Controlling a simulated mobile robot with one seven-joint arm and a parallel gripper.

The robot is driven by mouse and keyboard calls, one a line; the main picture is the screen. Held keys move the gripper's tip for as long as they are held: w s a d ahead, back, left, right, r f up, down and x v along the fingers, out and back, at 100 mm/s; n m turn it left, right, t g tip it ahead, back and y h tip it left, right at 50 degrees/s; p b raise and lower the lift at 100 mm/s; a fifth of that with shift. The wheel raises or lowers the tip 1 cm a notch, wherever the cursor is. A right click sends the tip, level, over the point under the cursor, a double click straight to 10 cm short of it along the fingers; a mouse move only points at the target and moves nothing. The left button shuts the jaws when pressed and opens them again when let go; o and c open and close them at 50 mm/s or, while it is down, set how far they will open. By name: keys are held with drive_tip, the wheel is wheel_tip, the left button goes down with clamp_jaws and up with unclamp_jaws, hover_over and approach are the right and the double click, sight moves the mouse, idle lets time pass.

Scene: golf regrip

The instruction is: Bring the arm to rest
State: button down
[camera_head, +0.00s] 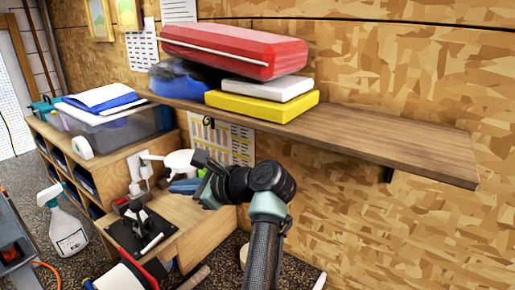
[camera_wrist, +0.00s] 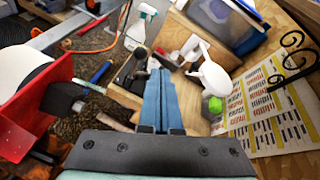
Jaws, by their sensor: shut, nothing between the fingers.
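My arm (camera_head: 264,225) rises from the bottom of the head view and bends left at a dark wrist joint below the wooden shelf. My gripper (camera_head: 180,187) points left over the small wooden bench, its blue fingers partly blurred into the clutter behind. In the wrist view my gripper (camera_wrist: 160,75) shows its two blue fingers pressed together with nothing between them. The fingers appear in front of the bench top; I cannot tell exactly how far above it they are.
The wooden shelf (camera_head: 400,143) holds a red case (camera_head: 220,50), a yellow box (camera_head: 262,107) and a white box (camera_head: 268,88). A spray bottle (camera_head: 66,222) stands left on the floor. A black fixture (camera_head: 140,235) and a white lamp-like object (camera_wrist: 214,76) are close by.

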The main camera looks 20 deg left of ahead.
drive_tip(key=w+d+n+t+h, duration=0.3)
drive_tip(key=d+n+t+h, duration=0.4)
drive_tip(key=d, duration=0.8)
drive_tip(key=s+d+r+n+t+h, duration=0.3)
drive_tip(key=s+d+r+n+t, duration=0.15)
drive_tip(key=d, duration=0.25)
drive_tip(key=s+d+r+n+t+h, duration=0.3)
drive_tip(key=s+d+r+n, duration=0.15)
drive_tip(key=d, duration=0.25)
drive_tip(key=s+r+t+b, duration=0.2)
drive_tip(key=s+r+t, duration=0.3)
drive_tip(key=r, duration=0.5)
drive_tip(key=s+r+t+b, duration=0.3)
drive_tip(key=s+r+t, duration=0.2)
drive_tip(key=r, duration=0.6)
drive_tip(key=s, duration=0.2)
drive_tip(key=shift+s, duration=0.35)
drive_tip(key=shift+d+f, duration=0.1)
